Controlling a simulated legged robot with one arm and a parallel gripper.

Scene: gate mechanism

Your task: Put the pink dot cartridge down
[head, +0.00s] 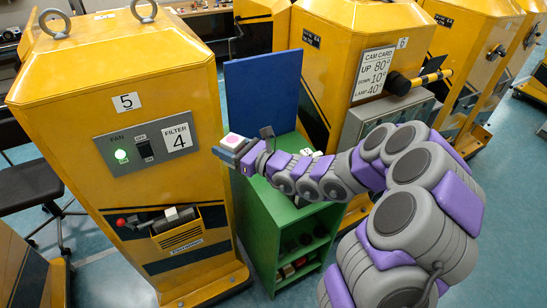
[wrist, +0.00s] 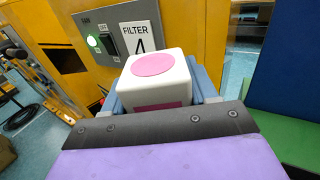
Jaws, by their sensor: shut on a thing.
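The pink dot cartridge (head: 232,140) is a white block with a pink dot on its top. In the wrist view the pink dot cartridge (wrist: 155,82) also shows a pink patch on its near side. My gripper (head: 228,153) is shut on it, with blue-grey fingers on both sides. It also shows in the wrist view (wrist: 158,95). The cartridge is held in the air, in front of the yellow cabinet marked 5 (head: 125,130) and left of the green shelf unit's top. The cartridge's underside is hidden.
The green shelf unit (head: 262,225) stands right of cabinet 5, with a blue panel (head: 263,95) at its back. Cabinet 5 has a "FILTER 4" switch panel (head: 147,143) and a lower slot unit (head: 178,228) holding a pale block. Yellow cabinet 6 (head: 350,35) stands behind my arm.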

